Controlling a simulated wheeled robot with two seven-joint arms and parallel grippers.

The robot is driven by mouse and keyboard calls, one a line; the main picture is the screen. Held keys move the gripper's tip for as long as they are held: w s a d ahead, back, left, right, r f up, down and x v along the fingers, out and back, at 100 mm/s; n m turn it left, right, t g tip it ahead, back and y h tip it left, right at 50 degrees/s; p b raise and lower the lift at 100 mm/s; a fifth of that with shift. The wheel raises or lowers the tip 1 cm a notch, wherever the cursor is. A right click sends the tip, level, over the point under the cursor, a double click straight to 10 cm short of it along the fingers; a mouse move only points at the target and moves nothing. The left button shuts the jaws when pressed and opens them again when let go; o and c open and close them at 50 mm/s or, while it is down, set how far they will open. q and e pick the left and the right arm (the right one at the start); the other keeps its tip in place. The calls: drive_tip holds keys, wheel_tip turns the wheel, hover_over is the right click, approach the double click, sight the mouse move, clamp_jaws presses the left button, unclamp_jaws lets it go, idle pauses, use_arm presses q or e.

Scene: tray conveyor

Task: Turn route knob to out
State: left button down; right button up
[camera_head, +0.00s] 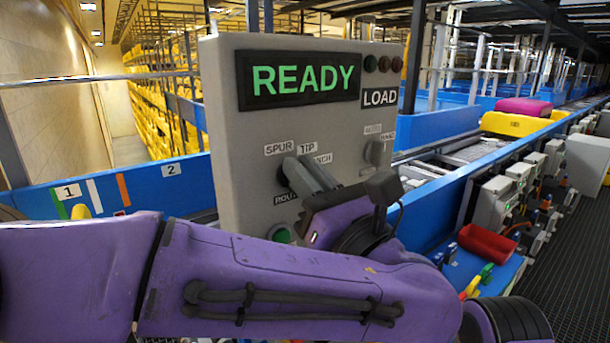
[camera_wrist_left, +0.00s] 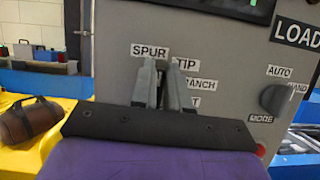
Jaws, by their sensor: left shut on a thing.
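The route knob (camera_head: 283,178) is on the grey control panel (camera_head: 225,120), mostly hidden behind my gripper, with only a dark edge showing. Labels SPUR and TIP sit above it, and ROUTE is below it, partly covered. My left gripper (camera_head: 306,177) is shut on the knob, its arm crossing the front of the panel. In the left wrist view the gripper fingers (camera_wrist_left: 156,84) stand close together below SPUR and TIP. BRANCH and a label ending in T show to their right. The knob's pointer direction cannot be seen. My right gripper is not in view.
The panel display (camera_head: 303,80) reads READY, with a LOAD label beside it. A mode knob (camera_head: 375,152) is right of the route knob. A green button (camera_head: 281,234) is just below, near my arm. A conveyor with a yellow tray (camera_head: 515,124) runs behind right.

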use_arm(q)
drive_tip(key=m+h+b, duration=0.1)
drive_tip(key=m, duration=0.1)
drive_tip(key=m+t+h+b, duration=0.1)
drive_tip(key=m, duration=0.2)
drive_tip(key=m+h+b, duration=0.1)
drive_tip(key=m+h, duration=0.1)
drive_tip(key=shift+w+d+f+m+t+b, duration=0.2)
drive_tip(key=shift+f+m+t+b, duration=0.1)
drive_tip(key=shift+m, duration=0.1)
drive_tip(key=shift+d+f+m+g+h+p, duration=0.2)
drive_tip(key=shift+m+g+h+p, duration=0.6)
drive_tip(key=shift+m+p, duration=2)
drive_tip(key=shift+a+f+m+g+h+p, duration=0.2)
drive_tip(key=shift+m+g+h+p, duration=0.55)
drive_tip(key=shift+m+p, duration=2.05)
drive_tip(key=shift+d+f+m+g+h+p, duration=0.25)
drive_tip(key=shift+m+g+h+p, duration=0.95)
drive_tip(key=shift+m, duration=2.7)
drive_tip(key=shift+f+t+y+p, duration=0.1)
drive_tip(key=shift+t+y+p, duration=0.15)
drive_tip(key=shift+y+p, duration=0.3)
